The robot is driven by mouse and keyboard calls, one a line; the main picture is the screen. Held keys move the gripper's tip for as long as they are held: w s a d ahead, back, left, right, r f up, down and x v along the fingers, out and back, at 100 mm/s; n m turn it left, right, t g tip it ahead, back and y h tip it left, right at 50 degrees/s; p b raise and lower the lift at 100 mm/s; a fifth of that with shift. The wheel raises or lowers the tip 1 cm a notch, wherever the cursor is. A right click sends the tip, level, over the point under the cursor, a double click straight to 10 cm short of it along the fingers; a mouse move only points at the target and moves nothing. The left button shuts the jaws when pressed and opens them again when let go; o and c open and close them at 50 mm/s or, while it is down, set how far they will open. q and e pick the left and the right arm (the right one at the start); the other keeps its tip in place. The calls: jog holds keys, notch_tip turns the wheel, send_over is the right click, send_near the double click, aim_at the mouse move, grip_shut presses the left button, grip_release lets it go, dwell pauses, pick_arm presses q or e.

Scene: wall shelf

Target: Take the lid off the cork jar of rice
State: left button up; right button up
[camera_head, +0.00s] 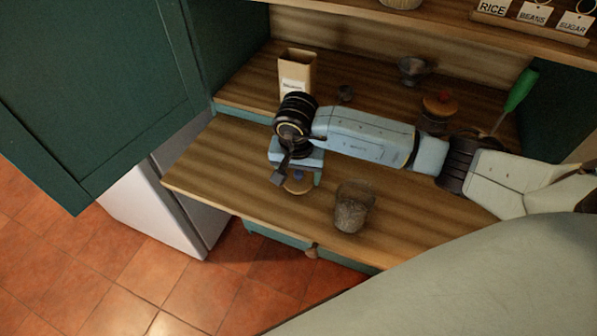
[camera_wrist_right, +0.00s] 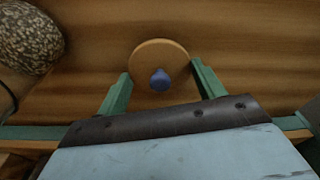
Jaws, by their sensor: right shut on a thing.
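A round tan lid with a blue knob (camera_wrist_right: 160,60) sits between the green fingers of my right gripper (camera_wrist_right: 163,88), which is shut on it. In the head view the lid (camera_head: 297,186) shows below the gripper (camera_head: 296,176), over the front part of the counter; whether it touches the wood is unclear. The speckled brown jar (camera_head: 352,210), which looks like cork, stands upright on the counter to the right, apart from the lid. Its top has no lid on it; its contents cannot be made out. Its speckled side also shows in the right wrist view (camera_wrist_right: 28,38). My left gripper is out of view.
A paper bag (camera_head: 297,76) stands at the back left. A small dark bowl (camera_head: 412,70), a red-knobbed jar (camera_head: 440,104) and a green-handled tool (camera_head: 521,90) are behind my arm. An upper shelf (camera_head: 440,20) overhangs the counter (camera_head: 215,176). A green door (camera_head: 95,95) stands left.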

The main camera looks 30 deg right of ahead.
aim_at(297, 185)
jog(key=shift+f, duration=0.1)
jog(key=o, duration=1.1)
jog(key=r, duration=0.8)
jog(key=s+a+r, duration=0.1)
jog(key=r, duration=0.3)
jog(key=shift+s+r, duration=0.1)
